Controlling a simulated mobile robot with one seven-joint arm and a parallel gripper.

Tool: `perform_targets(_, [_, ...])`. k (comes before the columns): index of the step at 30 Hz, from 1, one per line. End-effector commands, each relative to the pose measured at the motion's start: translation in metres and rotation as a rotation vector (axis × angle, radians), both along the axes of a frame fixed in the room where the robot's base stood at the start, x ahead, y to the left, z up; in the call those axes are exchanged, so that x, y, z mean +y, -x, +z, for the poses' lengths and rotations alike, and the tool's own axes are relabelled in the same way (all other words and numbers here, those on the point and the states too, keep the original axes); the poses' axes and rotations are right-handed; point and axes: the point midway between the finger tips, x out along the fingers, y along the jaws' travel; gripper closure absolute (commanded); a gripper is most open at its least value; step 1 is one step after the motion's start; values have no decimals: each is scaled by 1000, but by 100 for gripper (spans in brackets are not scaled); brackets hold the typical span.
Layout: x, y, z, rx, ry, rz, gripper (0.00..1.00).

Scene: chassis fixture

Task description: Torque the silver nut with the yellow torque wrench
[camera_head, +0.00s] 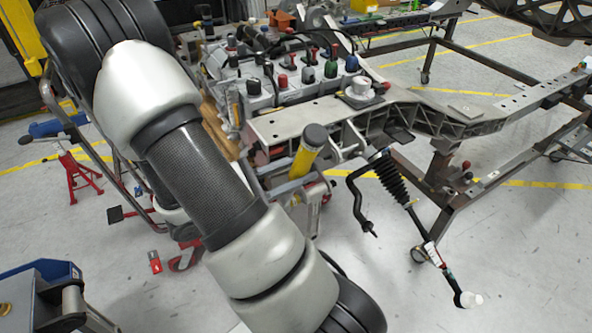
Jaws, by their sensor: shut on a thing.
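The yellow torque wrench (306,160) stands tilted near the middle of the head view, with its dark round end up. Its lower part is hidden by grey metal parts and my arm. My gripper (294,184) shows only partly behind my arm, shut around the wrench just below the visible yellow part. The wrench is in front of the near edge of the chassis fixture (300,122). I cannot make out the silver nut.
A red jack stand (80,172) is on the floor at left. A blue-trimmed bin (45,270) is at lower left. Floor at lower right is clear.

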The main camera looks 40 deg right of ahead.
Motion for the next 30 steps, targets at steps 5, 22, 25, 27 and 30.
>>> perform_targets(5, [-1, 0, 2, 0, 5, -1, 100])
perform_targets(22, [-1, 10, -3, -42, 18, -3, 100])
perform_targets(25, [0, 13, -4, -56, 21, -3, 100])
perform_targets(27, [0, 14, -5, -63, 23, -3, 100])
perform_targets(30, [0, 16, -5, -69, 24, -3, 100])
